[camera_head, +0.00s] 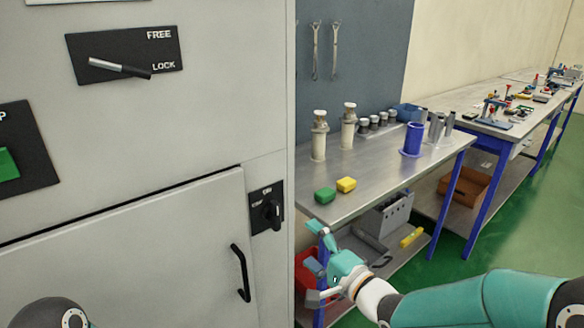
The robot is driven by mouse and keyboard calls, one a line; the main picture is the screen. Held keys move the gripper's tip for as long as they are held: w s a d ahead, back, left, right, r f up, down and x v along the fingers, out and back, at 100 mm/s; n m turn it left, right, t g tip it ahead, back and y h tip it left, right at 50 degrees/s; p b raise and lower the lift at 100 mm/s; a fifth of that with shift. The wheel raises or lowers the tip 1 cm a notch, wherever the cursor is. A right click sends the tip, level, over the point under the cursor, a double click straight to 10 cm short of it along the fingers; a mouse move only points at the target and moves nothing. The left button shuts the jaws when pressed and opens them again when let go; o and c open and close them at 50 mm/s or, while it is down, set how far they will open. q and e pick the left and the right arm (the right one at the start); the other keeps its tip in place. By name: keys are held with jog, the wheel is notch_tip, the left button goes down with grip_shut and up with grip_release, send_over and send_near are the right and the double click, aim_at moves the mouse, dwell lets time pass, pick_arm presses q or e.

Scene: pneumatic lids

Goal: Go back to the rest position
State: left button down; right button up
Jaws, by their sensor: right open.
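My right gripper (313,262) is in front of the near corner of the workbench, low in the view. Its teal and grey fingers are spread apart, with nothing held between them. My right arm reaches in from the lower right. A dark rounded joint at the lower left edge seems to be part of my left arm; my left gripper is out of view.
A grey cabinet (200,110) with a FREE/LOCK lever (118,67), a rotary switch (267,208) and a door handle (241,272) fills the left. Green floor (545,215) is clear at right.

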jog(key=s+d+f+m+g+h+p, duration=0.1)
jog(key=s+d+f+g+h+p, duration=0.15)
jog(key=f, duration=0.75)
jog(key=s+d+f+m+g+h+p, duration=0.15)
jog(key=s+f, duration=0.25)
jog(key=f, duration=0.7)
jog(key=s+d+f+n+g+h, duration=0.1)
jog(key=s+f+n+g, duration=0.4)
jog(key=s, duration=0.6)
jog(key=s+d+f+n+g+h, duration=0.1)
jog(key=s+f+n+g, duration=0.4)
jog(key=s, duration=0.7)
jog(key=shift+f+n, duration=0.65)
jog(key=shift+f, duration=0.45)
jog(key=shift+s, duration=0.1)
